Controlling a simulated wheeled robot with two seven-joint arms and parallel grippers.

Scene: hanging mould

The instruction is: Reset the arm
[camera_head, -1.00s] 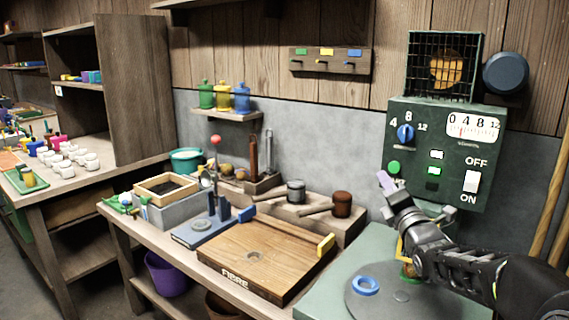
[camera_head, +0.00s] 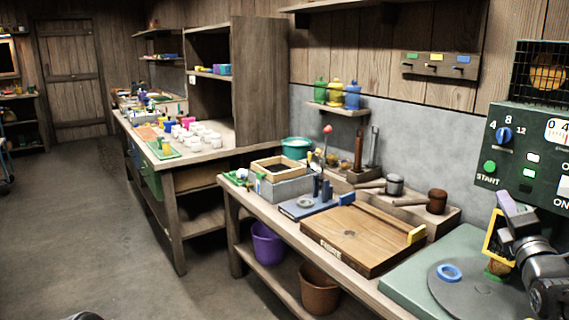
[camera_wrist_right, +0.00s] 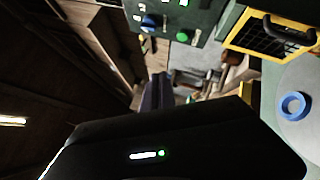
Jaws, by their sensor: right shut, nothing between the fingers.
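My right gripper (camera_head: 509,208) is at the right edge of the head view, in front of the green control panel (camera_head: 530,155) and above the green-topped table. Its fingers are together and hold nothing; they also show in the right wrist view (camera_wrist_right: 158,92). The arm behind it is cut off by the picture's edge. My left gripper does not show. The panel carries a green START button (camera_head: 489,167) and a blue dial (camera_head: 504,135). Below the gripper is a grey round plate (camera_head: 450,292) with a blue ring (camera_head: 448,272) on it. A yellow-framed grille (camera_head: 494,240) stands just left of the wrist.
A wooden board (camera_head: 365,235) lies on the workbench, left of the round plate. Buckets, purple (camera_head: 267,243) and brown (camera_head: 319,290), stand on the lower shelf. A side table (camera_head: 190,163) holds several white cups. The floor (camera_head: 110,230) at left is clear.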

